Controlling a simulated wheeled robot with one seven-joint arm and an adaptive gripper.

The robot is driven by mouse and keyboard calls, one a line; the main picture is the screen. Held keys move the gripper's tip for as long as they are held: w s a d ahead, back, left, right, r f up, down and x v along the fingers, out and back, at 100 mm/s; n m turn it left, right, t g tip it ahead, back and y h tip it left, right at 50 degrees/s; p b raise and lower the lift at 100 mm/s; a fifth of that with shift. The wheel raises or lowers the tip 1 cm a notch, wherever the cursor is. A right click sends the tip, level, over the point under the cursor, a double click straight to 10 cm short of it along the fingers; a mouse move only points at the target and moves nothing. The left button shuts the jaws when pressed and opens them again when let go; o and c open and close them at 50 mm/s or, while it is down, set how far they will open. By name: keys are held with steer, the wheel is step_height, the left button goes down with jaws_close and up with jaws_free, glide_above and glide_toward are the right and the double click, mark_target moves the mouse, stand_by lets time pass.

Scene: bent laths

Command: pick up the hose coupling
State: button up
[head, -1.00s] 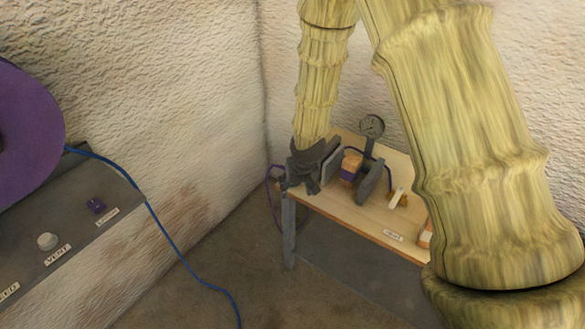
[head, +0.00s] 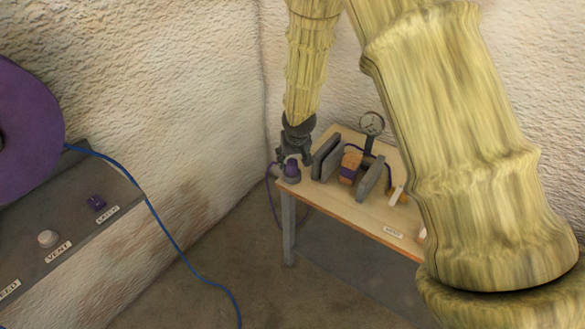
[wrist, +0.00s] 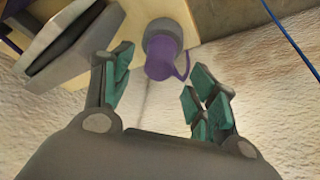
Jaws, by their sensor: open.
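What looks like the hose coupling is a purple cylinder (head: 292,168) at the table's near left corner, on a grey round base. In the wrist view the purple coupling (wrist: 160,64) shows a grey collar (wrist: 166,38) and a thin purple loop on its right. My gripper (head: 293,156) is close to the coupling at that corner. In the wrist view my gripper (wrist: 163,88) is open and empty, its green-padded fingers on either side of the coupling's line. The coupling lies just beyond the fingertips; contact is not visible.
The wooden table (head: 350,209) carries grey upright plates (head: 325,156), an orange block with a purple band (head: 349,166) and a dial gauge (head: 372,124). A plate (wrist: 70,40) is close to my left finger. A blue cable (head: 175,245) hangs at left.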

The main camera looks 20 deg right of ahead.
mark_target(292, 162)
steer(key=shift+x, duration=2.6)
steer(key=shift+w, duration=0.1)
steer(key=shift+c, duration=0.2)
steer(key=c, duration=0.9)
